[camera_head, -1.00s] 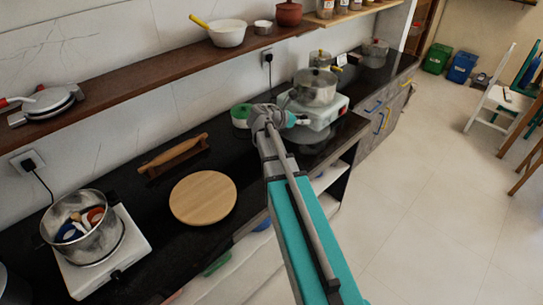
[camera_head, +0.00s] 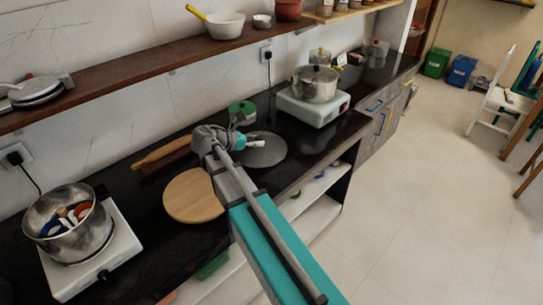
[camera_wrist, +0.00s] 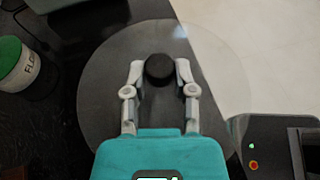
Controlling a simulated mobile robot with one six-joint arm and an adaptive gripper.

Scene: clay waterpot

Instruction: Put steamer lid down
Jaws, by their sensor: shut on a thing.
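The steamer lid (camera_head: 264,152) is a round, see-through grey disc with a black knob. In the wrist view the lid (camera_wrist: 105,75) fills the middle, and its knob sits between the two fingertips of my gripper (camera_wrist: 159,72). My gripper (camera_head: 255,143) is shut on that knob. The lid looks roughly level over the black counter, right of the round wooden board; its right part overlaps the counter's front edge in the wrist view. I cannot tell the gap beneath it. A silver pot (camera_head: 315,86) stands on a white stove (camera_head: 313,108) behind and to the right.
A green-topped tin (camera_head: 242,113) stands close behind the lid; it also shows in the wrist view (camera_wrist: 18,68). The wooden board (camera_head: 190,197) and a rolling pin (camera_head: 160,153) lie to the left. A pot of utensils (camera_head: 70,225) is at lower left.

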